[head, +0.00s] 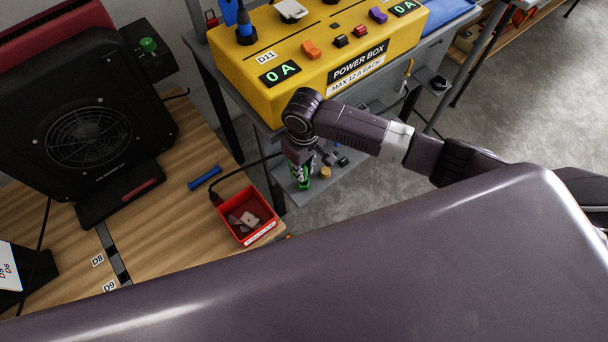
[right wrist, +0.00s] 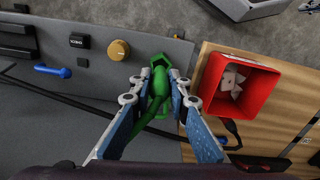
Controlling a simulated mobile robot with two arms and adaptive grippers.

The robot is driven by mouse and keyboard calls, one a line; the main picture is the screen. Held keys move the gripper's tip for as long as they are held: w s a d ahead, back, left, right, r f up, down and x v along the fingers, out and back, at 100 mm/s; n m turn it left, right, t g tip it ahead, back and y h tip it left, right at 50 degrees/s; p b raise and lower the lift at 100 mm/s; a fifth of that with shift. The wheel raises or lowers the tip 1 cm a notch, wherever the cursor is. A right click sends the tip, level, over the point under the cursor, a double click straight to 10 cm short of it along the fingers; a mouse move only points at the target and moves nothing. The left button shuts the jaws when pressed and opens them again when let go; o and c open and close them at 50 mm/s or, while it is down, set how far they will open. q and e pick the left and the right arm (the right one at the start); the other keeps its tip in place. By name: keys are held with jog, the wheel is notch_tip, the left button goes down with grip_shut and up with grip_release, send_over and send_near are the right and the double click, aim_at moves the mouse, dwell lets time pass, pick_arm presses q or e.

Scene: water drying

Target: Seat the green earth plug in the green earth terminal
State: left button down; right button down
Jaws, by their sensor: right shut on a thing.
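My right gripper (head: 301,178) points down over the grey panel (head: 325,190) beside the wooden table. In the right wrist view its two blue-padded fingers (right wrist: 161,98) are shut on the green earth plug (right wrist: 159,84), which sits between the tips. A green angular form (right wrist: 150,68) shows just beyond the plug; it looks like the green earth terminal. The plug and fingers cover much of it, so I cannot tell whether the plug is in it or only over it. In the head view the gripper hides most of this spot. My left gripper is not in view.
A yellow-brown knob (right wrist: 119,50), a black labelled switch (right wrist: 79,41) and a blue handle (right wrist: 52,71) sit left on the panel. A red bin (right wrist: 242,85) stands close at right. The yellow power box (head: 300,60) rises behind. A dark cable (right wrist: 60,97) crosses the panel.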

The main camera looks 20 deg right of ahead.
jog(key=shift+f, duration=1.7)
jog(key=shift+f, duration=0.1)
jog(key=c, duration=1.8)
grip_release()
notch_tip(320, 180, up, 12)
jog(key=shift+r+p, duration=0.15)
jog(key=shift+p, duration=0.35)
